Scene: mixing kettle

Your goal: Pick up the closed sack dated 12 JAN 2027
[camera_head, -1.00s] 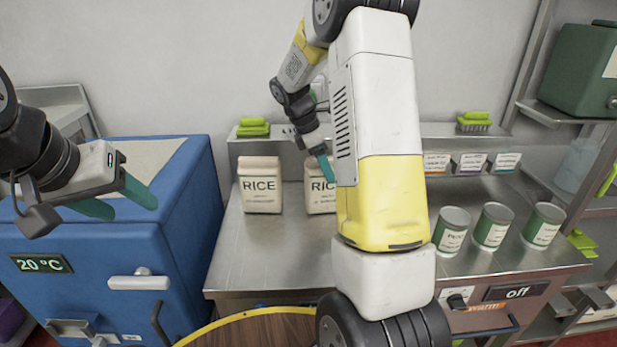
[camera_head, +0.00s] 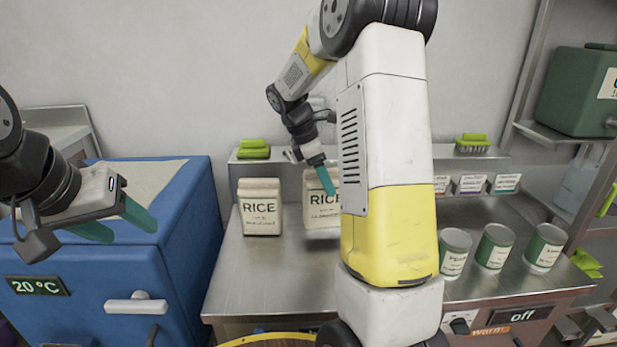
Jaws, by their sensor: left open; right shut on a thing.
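Two closed, cream-coloured sacks marked RICE show in the head view. The left sack (camera_head: 260,208) stands on the steel counter (camera_head: 275,270). The right sack (camera_head: 315,205) is held by my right gripper (camera_head: 325,178), whose teal finger lies against its top. This sack appears raised a little above the counter, and its right side is hidden behind my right arm. The small date print on both sacks is too small to read. My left gripper (camera_head: 118,222) is open and empty, in front of the blue cabinet at the left.
Several green-labelled cans, including one can (camera_head: 495,246), stand on the counter at right. Green brushes (camera_head: 253,149) lie on the back ledge. The blue cabinet (camera_head: 110,275) adjoins the counter at left. A shelf rack with a green box (camera_head: 578,92) stands at right.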

